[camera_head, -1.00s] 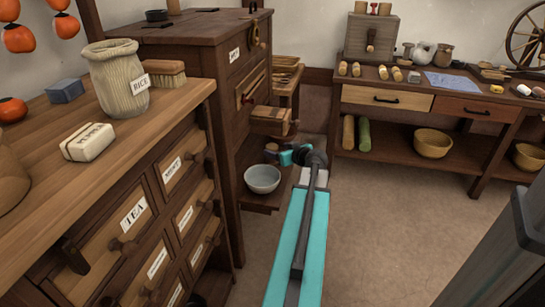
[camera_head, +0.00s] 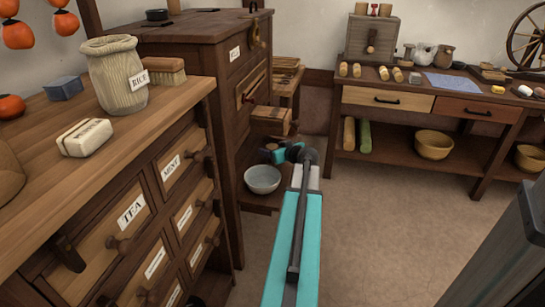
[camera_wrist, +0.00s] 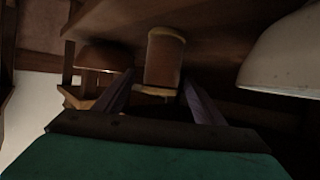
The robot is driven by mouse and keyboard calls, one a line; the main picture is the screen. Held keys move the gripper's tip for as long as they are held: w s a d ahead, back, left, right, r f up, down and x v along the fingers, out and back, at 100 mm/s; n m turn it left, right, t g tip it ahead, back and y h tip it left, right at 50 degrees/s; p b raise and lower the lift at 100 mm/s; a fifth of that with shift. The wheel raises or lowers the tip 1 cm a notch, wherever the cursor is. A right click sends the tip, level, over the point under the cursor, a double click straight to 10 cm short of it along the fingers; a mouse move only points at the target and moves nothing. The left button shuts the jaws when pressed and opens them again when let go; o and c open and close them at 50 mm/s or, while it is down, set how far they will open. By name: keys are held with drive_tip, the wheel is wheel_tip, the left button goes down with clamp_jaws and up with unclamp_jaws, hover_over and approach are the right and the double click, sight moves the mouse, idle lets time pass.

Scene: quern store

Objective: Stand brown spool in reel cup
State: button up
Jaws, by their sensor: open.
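The brown spool (camera_wrist: 165,62) shows in the wrist view, a short brown cylinder with paler ends. It is between and just beyond the fingertips of my gripper (camera_wrist: 157,84), which is open. Nothing is gripped. The wrist view looks upside down, with the shelf surface along the top. In the head view my teal arm reaches over the low shelf beside the dark cabinet, and my gripper (camera_head: 268,154) is small and partly hidden behind the wrist. I cannot tell the spool there. I cannot pick out the reel cup for certain in either view.
A pale bowl (camera_head: 262,180) stands on the low shelf near my gripper; it also shows at the right of the wrist view (camera_wrist: 285,55). A brown rounded bowl (camera_wrist: 103,56) is left of the spool. An open drawer (camera_head: 271,121) juts out above.

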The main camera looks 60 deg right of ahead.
drive_tip(key=shift+b+x, duration=0.7)
drive_tip(key=shift+x, duration=1.4)
drive_tip(key=c, duration=1.3)
drive_tip(key=shift+o, duration=0.2)
drive_tip(key=shift+r, duration=0.2)
drive_tip(key=shift+r+p, duration=0.15)
drive_tip(key=shift+p, duration=0.25)
drive_tip(key=shift+s+r, duration=0.1)
drive_tip(key=shift+s, duration=0.05)
drive_tip(key=s+d+p, duration=0.2)
drive_tip(key=s, duration=0.6)
drive_tip(key=s+d+p, duration=0.2)
drive_tip(key=s+d, duration=0.1)
drive_tip(key=s, duration=0.5)
drive_tip(key=shift+s+d, duration=0.25)
drive_tip(key=shift+s, duration=0.15)
